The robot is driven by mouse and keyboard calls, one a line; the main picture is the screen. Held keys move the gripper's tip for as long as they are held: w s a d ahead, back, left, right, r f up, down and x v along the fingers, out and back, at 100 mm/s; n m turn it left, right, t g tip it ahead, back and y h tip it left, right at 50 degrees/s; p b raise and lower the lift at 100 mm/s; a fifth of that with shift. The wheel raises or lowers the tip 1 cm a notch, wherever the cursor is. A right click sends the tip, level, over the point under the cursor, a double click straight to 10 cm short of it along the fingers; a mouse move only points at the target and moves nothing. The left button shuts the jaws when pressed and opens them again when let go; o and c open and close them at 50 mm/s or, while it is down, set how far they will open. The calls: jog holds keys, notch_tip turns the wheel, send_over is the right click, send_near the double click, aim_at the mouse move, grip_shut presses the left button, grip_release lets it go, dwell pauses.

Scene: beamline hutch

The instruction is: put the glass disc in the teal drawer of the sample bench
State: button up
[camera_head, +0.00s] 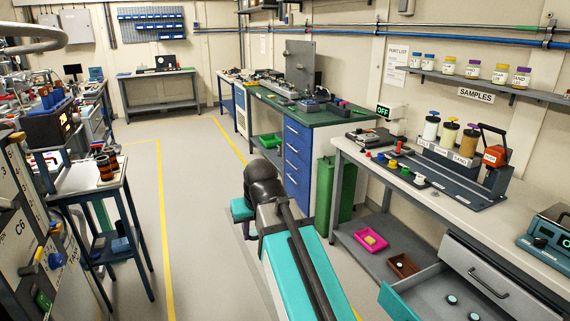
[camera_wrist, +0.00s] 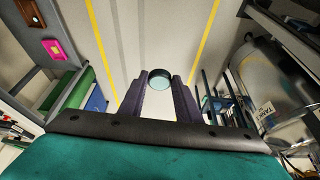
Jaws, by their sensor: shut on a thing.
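My gripper (camera_wrist: 160,95) is shut on a small round glass disc (camera_wrist: 160,80) with a dark rim and a pale teal face, held at the fingertips above the floor in the wrist view. In the head view my arm reaches away from the camera over the aisle, and the disc and fingertips are hidden. The teal drawer (camera_head: 399,303) of the sample bench stands pulled open at the lower right. Two small dark-rimmed discs (camera_head: 451,299) lie apart on its grey floor. My gripper is away from the drawer.
The sample bench (camera_head: 460,203) carries a rack of jars and an orange-handled device. A pink tray (camera_head: 370,240) and brown tray (camera_head: 403,265) lie on the lower shelf. The aisle floor (camera_head: 190,215) is clear.

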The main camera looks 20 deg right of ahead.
jog(key=s+d+f+m+g+h+b, duration=0.1)
jog(key=s+d+f+m+b, duration=0.25)
jog(key=d, duration=0.95)
jog(key=s+d+f+m+g+h+b, duration=0.15)
jog(key=d+f+m, duration=0.45)
jog(key=d, duration=0.8)
jog(key=s+d+f+m+h+b, duration=0.3)
jog(key=d+f, duration=0.4)
jog(key=d, duration=0.6)
jog(key=s+d+f+m+g+b, duration=0.1)
jog(key=s+d+f+m, duration=0.3)
jog(key=s+d, duration=0.5)
jog(key=s+d+f+m+g+y+b, duration=0.1)
jog(key=s+d+f+m+g+b, duration=0.1)
jog(key=s+d+f, duration=0.4)
jog(key=s+d+f+m+g+b, duration=0.1)
jog(key=s+d+f+m, duration=0.4)
jog(key=s+d, duration=0.7)
jog(key=s+b, duration=0.1)
jog(key=s, duration=0.4)
jog(key=shift+s+f+m, duration=0.15)
jog(key=shift+s+m, duration=0.15)
jog(key=shift+m, duration=0.05)
jog(key=shift+y, duration=0.35)
jog(key=shift+f, duration=3.15)
jog(key=shift+f+b, duration=0.35)
jog(key=shift+f, duration=1.55)
jog(key=shift+f, duration=0.1)
